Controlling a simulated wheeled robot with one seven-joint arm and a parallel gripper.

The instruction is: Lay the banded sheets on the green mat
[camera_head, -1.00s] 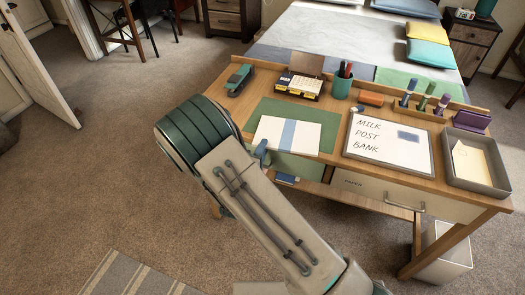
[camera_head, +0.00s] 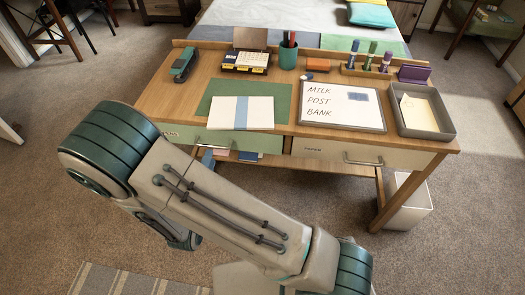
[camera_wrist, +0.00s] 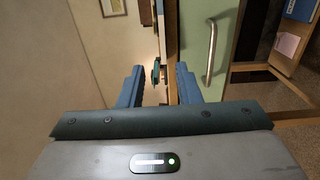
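The banded sheets (camera_head: 225,112) are a white stack with a blue band across the middle. They lie flat on the desk over the front part of the green mat (camera_head: 283,101). Green shows behind them and on both sides. I cannot tell whether their front edge overhangs the mat. My gripper (camera_wrist: 159,90) is open in the wrist view, its two blue fingers apart with no object seen between them. It is in front of the desk, near the green drawer front (camera_wrist: 220,20) and its metal handle (camera_wrist: 211,52). In the head view my arm mostly hides the gripper.
A whiteboard (camera_head: 320,117) lies right of the mat, with a grey tray (camera_head: 447,130) beyond it. A stapler (camera_head: 183,65), calendar (camera_head: 245,62), pen cup (camera_head: 288,57) and marker holder (camera_head: 365,72) stand behind. A white bin (camera_head: 408,208) is under the desk's right.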

